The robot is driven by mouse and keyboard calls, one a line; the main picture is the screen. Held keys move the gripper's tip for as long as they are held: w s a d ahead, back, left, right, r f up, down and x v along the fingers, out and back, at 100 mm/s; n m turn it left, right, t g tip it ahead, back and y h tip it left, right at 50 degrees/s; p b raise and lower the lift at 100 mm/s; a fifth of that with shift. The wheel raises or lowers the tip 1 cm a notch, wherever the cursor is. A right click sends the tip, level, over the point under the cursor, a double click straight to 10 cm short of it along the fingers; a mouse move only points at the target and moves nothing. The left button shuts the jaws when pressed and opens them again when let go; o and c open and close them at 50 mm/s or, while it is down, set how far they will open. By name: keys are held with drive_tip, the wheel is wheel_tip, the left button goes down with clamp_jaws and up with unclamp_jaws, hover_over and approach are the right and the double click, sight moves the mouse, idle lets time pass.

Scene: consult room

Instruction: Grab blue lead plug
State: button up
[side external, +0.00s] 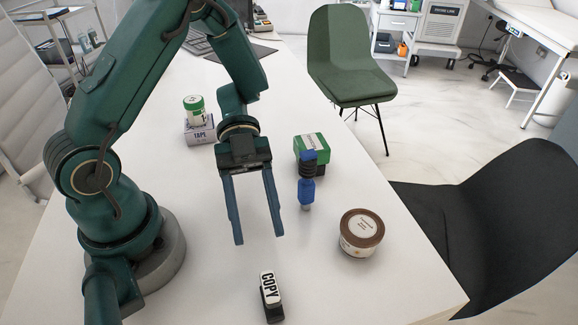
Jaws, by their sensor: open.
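The blue lead plug (307,190) stands upright on the white table, right of my gripper. It has a blue body with a dark ribbed part near its top and a pale tip at the bottom. My gripper (259,241) points down with its two long blue fingers spread apart and nothing between them. It is left of the plug and apart from it. The height of the fingertips above the table is hard to tell from this view.
A green box (312,142) is close behind the plug. A brown-lidded tub (361,232) stands to its right, and a COPY stamp (270,296) is in front. A tape box (199,131) with a green-white roll (194,109) on it is behind left. The white table (215,280) is bare at front left.

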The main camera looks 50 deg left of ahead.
drive_tip(key=shift+o, duration=1.2)
wheel_tip(320, 180, up, 9)
drive_tip(key=n+t+y, duration=0.3)
drive_tip(key=n+t, duration=1.1)
drive_tip(key=t, duration=0.1)
hover_over(307, 183)
drive_tip(key=s+a, duration=0.1)
drive_tip(key=a, duration=0.1)
drive_tip(key=shift+f, duration=2.65)
drive_tip(key=shift+x, duration=2.65)
